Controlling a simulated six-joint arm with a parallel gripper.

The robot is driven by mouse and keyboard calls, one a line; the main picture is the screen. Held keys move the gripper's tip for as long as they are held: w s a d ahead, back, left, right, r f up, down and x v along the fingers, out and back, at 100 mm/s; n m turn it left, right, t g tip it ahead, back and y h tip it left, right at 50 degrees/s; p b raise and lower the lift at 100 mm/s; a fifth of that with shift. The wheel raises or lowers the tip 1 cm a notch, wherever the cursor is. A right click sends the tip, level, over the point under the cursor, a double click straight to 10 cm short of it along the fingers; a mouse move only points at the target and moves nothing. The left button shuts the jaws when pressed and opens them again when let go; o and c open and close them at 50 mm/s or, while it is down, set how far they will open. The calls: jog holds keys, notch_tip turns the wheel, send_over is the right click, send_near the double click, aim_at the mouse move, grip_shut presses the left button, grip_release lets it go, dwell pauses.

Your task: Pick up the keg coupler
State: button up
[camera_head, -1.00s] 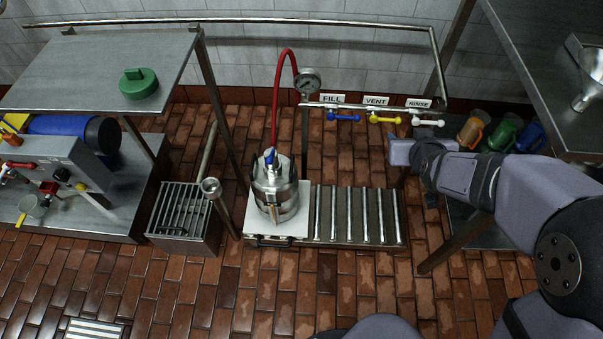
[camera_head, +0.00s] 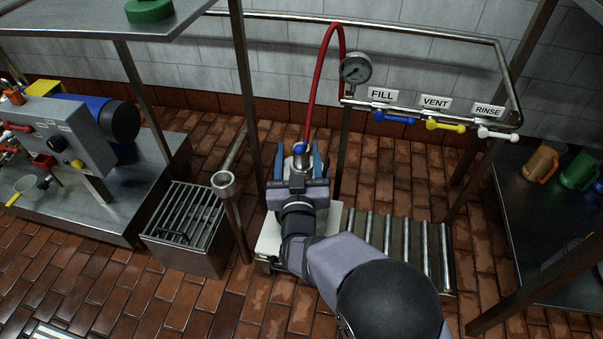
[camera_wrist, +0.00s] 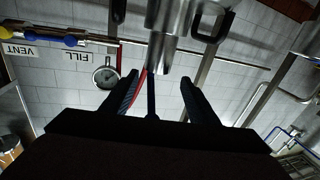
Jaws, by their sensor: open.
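The keg coupler (camera_head: 299,149), silver with a blue top, stands on the keg at the lower end of the red hose (camera_head: 314,92). My gripper (camera_head: 298,158) is open, with its two fingers apart on the left and right of the coupler in the head view. In the upside-down wrist view, a shiny metal cylinder, apparently the coupler (camera_wrist: 158,58), comes down from the top between and beyond the open fingertips (camera_wrist: 159,79). I cannot tell whether a finger touches it. My wrist and arm hide most of the keg.
A pressure gauge (camera_head: 355,69) hangs right of the hose. FILL, VENT and RINSE valves (camera_head: 394,117) line the rail. A roller conveyor (camera_head: 408,243) lies right of the keg's white plate (camera_head: 271,238). A post (camera_head: 223,182) and grated drain box (camera_head: 184,222) stand left.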

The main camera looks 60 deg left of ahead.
aim_at(302, 143)
jog(key=shift+w+d+f+m+b, duration=0.15)
jog(key=shift+f+m, duration=0.15)
jog(key=shift+f, duration=0.2)
jog(key=shift+w+d+f+m+b, duration=0.15)
jog(key=shift+f+m, duration=0.15)
jog(key=shift+f, duration=0.15)
jog(key=shift+b+x, duration=1.4)
jog(key=shift+x, duration=1.65)
jog(key=shift+w+a+f, duration=0.1)
jog(key=shift+w+a, duration=0.3)
jog(key=shift+a, duration=0.1)
jog(key=shift+c, duration=0.2)
grip_shut()
jog(key=shift+r, duration=0.2)
notch_tip(302, 143, up, 10)
jog(key=p, duration=0.4)
